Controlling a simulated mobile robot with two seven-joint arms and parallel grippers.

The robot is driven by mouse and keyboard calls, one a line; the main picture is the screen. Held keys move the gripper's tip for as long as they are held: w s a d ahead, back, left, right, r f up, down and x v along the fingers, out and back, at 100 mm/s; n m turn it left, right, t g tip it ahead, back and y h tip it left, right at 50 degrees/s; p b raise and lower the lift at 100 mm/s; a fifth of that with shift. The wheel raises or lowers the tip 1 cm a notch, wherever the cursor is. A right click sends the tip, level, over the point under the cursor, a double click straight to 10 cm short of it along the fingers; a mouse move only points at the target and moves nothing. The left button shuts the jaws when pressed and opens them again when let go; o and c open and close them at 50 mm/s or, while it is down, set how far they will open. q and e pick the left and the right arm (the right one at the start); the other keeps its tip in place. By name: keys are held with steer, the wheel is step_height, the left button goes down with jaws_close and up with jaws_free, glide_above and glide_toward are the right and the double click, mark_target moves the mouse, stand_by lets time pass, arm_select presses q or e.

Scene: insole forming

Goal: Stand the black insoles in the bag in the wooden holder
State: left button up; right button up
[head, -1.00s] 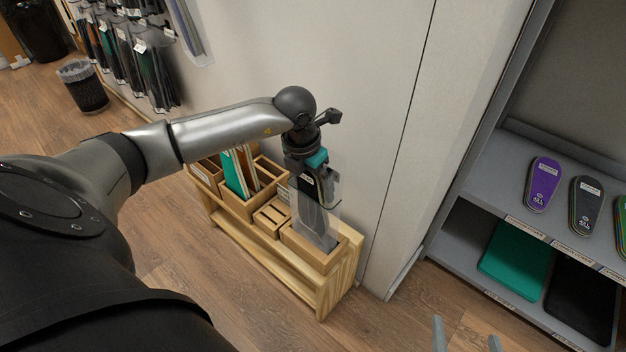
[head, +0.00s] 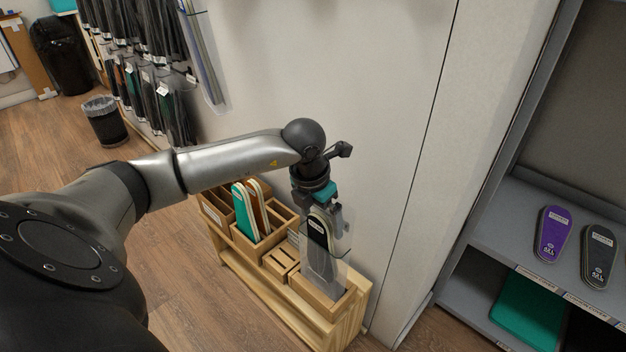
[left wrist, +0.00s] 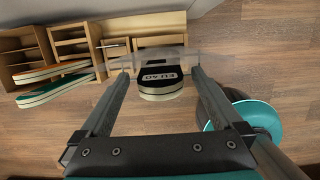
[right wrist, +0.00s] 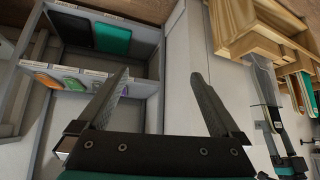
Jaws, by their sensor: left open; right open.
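The clear bag (head: 338,252) with the black insoles (head: 318,230) stands upright, slightly tilted, in the right-hand compartment of the wooden holder (head: 322,301). My left gripper (head: 322,222) is at the upper part of the bag. In the left wrist view its fingers (left wrist: 160,80) are spread wide, one on each side of the black insoles (left wrist: 160,83), with gaps showing. The bag's lower end is hidden inside the compartment. My right gripper (right wrist: 160,80) is open and empty in the right wrist view, away from the holder; it is out of the head view.
Green insoles (head: 243,211) and orange-brown insoles (head: 258,205) stand in another compartment of the holder. A wall (head: 400,130) rises close behind it. A grey shelf (head: 505,210) with purple insoles (head: 552,233) stands at right. The floor (head: 195,300) in front is clear.

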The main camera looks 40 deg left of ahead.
arm_select(q)
steer(key=p+v, duration=0.2)
steer(key=v, duration=0.2)
steer(key=shift+r, duration=0.15)
steer(key=p+v, duration=0.2)
steer(key=v, duration=0.4)
arm_select(e)
steer(key=s+d+f+g+h, duration=0.1)
steer(key=s+d+f+g, duration=0.2)
steer(key=f+g, duration=0.1)
steer(key=shift+s+d+f+m+h, duration=0.3)
steer(key=shift+s+d+f+h, duration=0.1)
steer(key=shift+f, duration=0.25)
